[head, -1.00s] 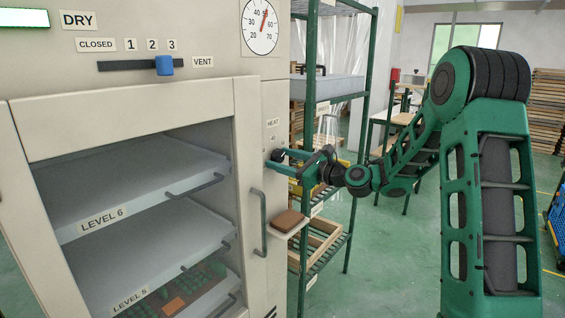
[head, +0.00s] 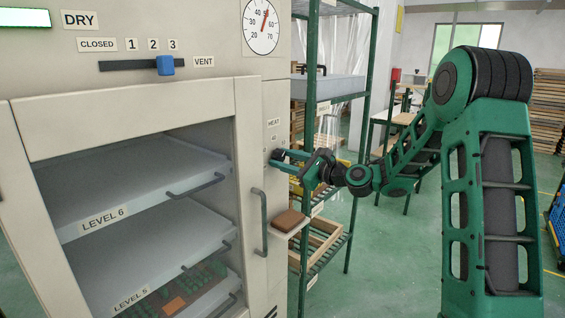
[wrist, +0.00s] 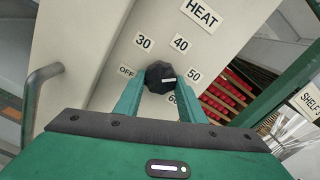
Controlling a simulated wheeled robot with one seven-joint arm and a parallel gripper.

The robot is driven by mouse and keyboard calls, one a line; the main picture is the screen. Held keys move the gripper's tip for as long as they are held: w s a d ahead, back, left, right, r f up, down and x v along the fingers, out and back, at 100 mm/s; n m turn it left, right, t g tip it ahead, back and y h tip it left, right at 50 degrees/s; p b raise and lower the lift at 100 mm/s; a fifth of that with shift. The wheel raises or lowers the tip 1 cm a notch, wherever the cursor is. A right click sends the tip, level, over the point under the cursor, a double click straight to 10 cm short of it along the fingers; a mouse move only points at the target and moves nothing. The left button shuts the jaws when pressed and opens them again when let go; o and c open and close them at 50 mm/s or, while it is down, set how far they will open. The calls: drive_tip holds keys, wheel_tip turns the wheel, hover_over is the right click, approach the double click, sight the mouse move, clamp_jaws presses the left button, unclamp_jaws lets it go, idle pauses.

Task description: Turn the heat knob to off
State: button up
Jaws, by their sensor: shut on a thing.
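The heat knob (wrist: 158,76) is a black faceted dial on the cream side panel, under the HEAT label (wrist: 200,14). In the wrist view its white mark is on the right side, toward 50. The OFF label (wrist: 127,71) is to the left of the knob, with 30, 40, 50 and 60 around the dial. My gripper (wrist: 161,82) is shut on the knob, one green finger on each side. In the head view my gripper (head: 279,161) reaches the panel from the right, and the knob is mostly hidden by the fingers.
The drying cabinet's door handle (head: 259,222) is below and left of my gripper. A small ledge with a brown block (head: 288,220) juts out below it. A green shelf rack (head: 309,120) stands close behind my wrist. A blue vent slider (head: 165,66) is at the upper left.

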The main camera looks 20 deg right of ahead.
drive_tip(key=n, duration=0.4)
drive_tip(key=shift+w+d, duration=0.1)
drive_tip(key=shift+d, duration=0.1)
drive_tip(key=n, duration=0.5)
drive_tip(key=shift+r, duration=0.15)
drive_tip(key=n, duration=0.4)
drive_tip(key=shift+n, duration=0.3)
drive_tip(key=n, duration=1.2)
drive_tip(key=shift+a+n, duration=0.15)
drive_tip(key=shift+n, duration=0.15)
drive_tip(key=n, duration=0.3)
drive_tip(key=shift+s+r+n, duration=0.1)
drive_tip(key=shift+s+n, duration=0.1)
drive_tip(key=shift+n, duration=2.1)
